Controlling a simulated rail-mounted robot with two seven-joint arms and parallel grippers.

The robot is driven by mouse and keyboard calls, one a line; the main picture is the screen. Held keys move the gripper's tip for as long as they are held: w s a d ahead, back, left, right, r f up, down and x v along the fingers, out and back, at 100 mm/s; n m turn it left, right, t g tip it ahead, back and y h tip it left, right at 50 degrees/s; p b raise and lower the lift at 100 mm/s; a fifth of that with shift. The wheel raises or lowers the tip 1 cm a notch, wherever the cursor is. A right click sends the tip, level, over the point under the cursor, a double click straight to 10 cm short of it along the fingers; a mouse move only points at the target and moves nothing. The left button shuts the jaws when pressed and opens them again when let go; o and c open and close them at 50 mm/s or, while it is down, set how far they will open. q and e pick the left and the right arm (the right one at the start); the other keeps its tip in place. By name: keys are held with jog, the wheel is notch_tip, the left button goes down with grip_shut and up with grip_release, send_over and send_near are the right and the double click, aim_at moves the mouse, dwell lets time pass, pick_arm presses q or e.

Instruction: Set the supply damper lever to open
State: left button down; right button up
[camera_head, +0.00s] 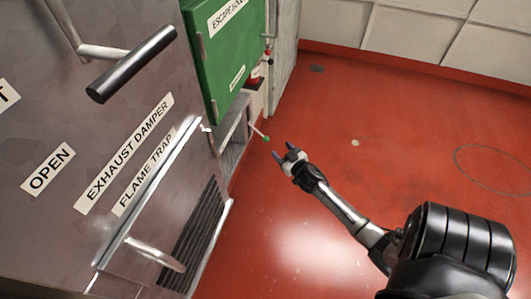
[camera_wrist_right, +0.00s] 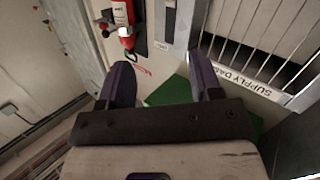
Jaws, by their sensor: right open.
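A thin lever with a green tip (camera_head: 265,137) sticks out from the low grey unit beyond the large cabinet in the head view. I cannot tell for certain that it is the supply damper lever. My right gripper (camera_head: 284,152) is open and empty, just right of that tip and apparently apart from it. The lever is not clear there. My left gripper is not in view.
The large grey cabinet (camera_head: 60,130) at left carries a black-handled lever (camera_head: 130,65) and an "EXHAUST DAMPER" label (camera_head: 124,152). A green box (camera_head: 235,55) stands beyond it. A red extinguisher (camera_wrist_right: 123,20) is ahead of the right wrist. Red floor (camera_head: 400,130) at right is clear.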

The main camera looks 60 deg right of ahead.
jog(key=t+b, duration=0.1)
jog(key=b, duration=0.6)
send_near(268, 140)
jog(key=s, duration=0.2)
jog(key=b, duration=0.1)
jog(key=shift+n+t+y, duration=0.3)
jog(key=shift+t+y, duration=0.1)
jog(key=b+x, duration=0.2)
jog(key=x, duration=0.2)
jog(key=b+x, duration=0.2)
jog(key=x, duration=0.2)
jog(key=f+b+x, duration=0.1)
jog(key=b+x, duration=0.1)
jog(key=x, duration=0.2)
jog(key=shift+a, duration=0.1)
pick_arm(q)
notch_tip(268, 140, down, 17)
jog(key=shift+b, duration=0.4)
pick_arm(e)
jog(key=shift+x, duration=0.85)
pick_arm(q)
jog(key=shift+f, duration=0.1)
pick_arm(e)
jog(key=shift+r, duration=0.1)
grip_shut()
